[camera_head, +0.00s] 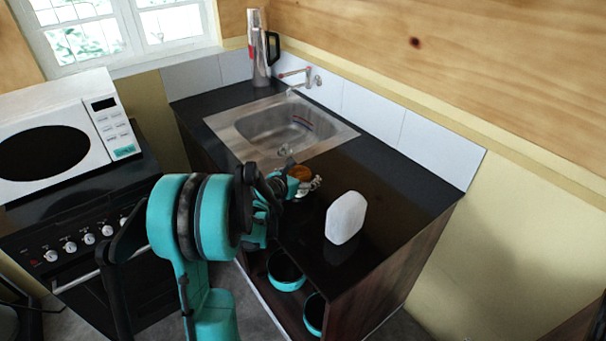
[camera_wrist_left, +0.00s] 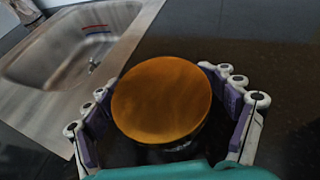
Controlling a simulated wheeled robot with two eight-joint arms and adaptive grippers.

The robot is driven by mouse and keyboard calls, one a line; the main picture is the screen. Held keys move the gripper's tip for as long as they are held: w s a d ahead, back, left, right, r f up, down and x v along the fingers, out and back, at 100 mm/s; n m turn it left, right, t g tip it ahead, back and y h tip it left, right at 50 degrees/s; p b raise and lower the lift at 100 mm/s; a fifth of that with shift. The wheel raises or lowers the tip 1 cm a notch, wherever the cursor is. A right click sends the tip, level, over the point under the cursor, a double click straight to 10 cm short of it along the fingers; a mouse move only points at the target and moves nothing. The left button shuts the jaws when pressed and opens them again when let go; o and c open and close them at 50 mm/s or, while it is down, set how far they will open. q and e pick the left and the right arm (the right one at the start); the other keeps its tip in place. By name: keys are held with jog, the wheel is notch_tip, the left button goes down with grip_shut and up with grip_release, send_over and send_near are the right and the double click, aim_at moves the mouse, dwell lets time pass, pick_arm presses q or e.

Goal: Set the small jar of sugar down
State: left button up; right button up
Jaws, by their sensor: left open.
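The small jar of sugar shows in the left wrist view as a round brown lid (camera_wrist_left: 161,100) between my left gripper's fingers. In the head view the jar (camera_head: 299,173) is a small brown top on the black counter, in front of the sink. My left gripper (camera_head: 300,184) is around the jar with its fingers open. In the left wrist view the left gripper's fingers (camera_wrist_left: 165,112) stand on both sides of the lid, with a dark gap on the right side. The jar's body is mostly hidden under its lid. My right gripper is not in view.
A steel sink (camera_head: 287,126) with a tap is behind the jar. A white rounded block (camera_head: 346,217) stands on the counter (camera_head: 400,190) to the right. A tall silver flask (camera_head: 259,50) is at the back. A microwave (camera_head: 60,140) stands at the left.

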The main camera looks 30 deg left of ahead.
pick_arm(q)
jog(key=p+v, duration=0.2)
jog(key=v, duration=0.8)
jog(key=shift+s+r+p, duration=0.15)
jog(key=shift+r+p, duration=0.05)
jog(key=shift+p, duration=0.15)
jog(key=shift+s+r, duration=0.1)
jog(key=shift+s, duration=0.4)
